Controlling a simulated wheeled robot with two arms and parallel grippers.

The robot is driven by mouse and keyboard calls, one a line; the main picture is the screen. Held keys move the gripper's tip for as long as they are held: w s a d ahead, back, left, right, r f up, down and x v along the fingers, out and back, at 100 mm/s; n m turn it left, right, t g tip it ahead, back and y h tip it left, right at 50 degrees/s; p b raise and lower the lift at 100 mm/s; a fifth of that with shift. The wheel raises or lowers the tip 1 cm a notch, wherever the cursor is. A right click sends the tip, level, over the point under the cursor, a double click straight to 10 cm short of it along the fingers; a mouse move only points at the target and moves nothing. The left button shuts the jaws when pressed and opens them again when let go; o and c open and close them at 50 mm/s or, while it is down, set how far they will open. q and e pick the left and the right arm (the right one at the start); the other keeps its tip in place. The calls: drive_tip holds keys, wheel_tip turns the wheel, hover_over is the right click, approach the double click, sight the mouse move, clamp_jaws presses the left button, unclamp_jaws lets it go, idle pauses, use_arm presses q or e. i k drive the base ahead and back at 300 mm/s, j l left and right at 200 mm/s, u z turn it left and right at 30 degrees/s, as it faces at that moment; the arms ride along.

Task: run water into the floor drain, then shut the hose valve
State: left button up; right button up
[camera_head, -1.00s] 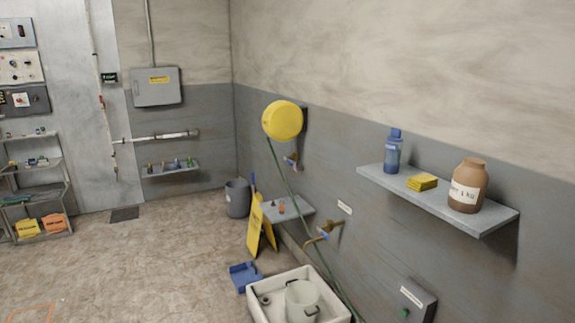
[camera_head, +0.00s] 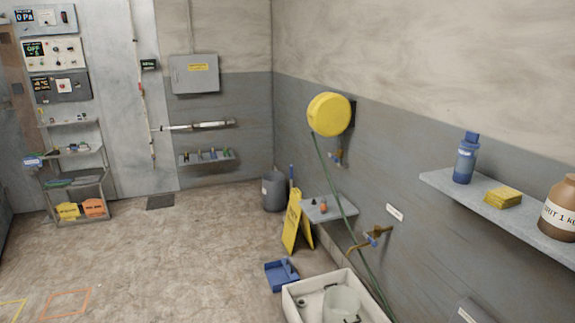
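A yellow hose reel (camera_head: 329,115) hangs on the right wall. A green hose (camera_head: 341,190) runs from it down past the small shelf to behind the white basin; its end is not visible. A small valve (camera_head: 337,158) sits on the wall just below the reel; I cannot tell whether it is open or shut. A dark square on the floor near the far wall looks like the floor drain (camera_head: 160,202). No running water is visible. Neither of my grippers is in view.
A brass tap (camera_head: 371,241) is on the wall above the white basin (camera_head: 291,298), which holds a pot (camera_head: 343,302). A yellow floor sign (camera_head: 293,222), grey bin (camera_head: 273,192) and blue dustpan (camera_head: 281,275) stand nearby. The middle floor is clear.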

sight(336, 160)
drive_tip(key=i+j+u, duration=0.35)
drive_tip(key=i, duration=0.6)
drive_tip(key=i+u, duration=0.4)
drive_tip(key=i, duration=0.6)
drive_tip(key=i+z, duration=0.15)
drive_tip(key=i, duration=0.4)
drive_tip(key=i+z, duration=0.15)
drive_tip(key=i, duration=0.4)
drive_tip(key=i+j+z, duration=0.2)
drive_tip(key=i, duration=0.35)
drive_tip(key=i+l+z, duration=0.1)
drive_tip(key=i+z, duration=0.9)
drive_tip(key=k+j, duration=0.05)
drive_tip(key=k, duration=0.05)
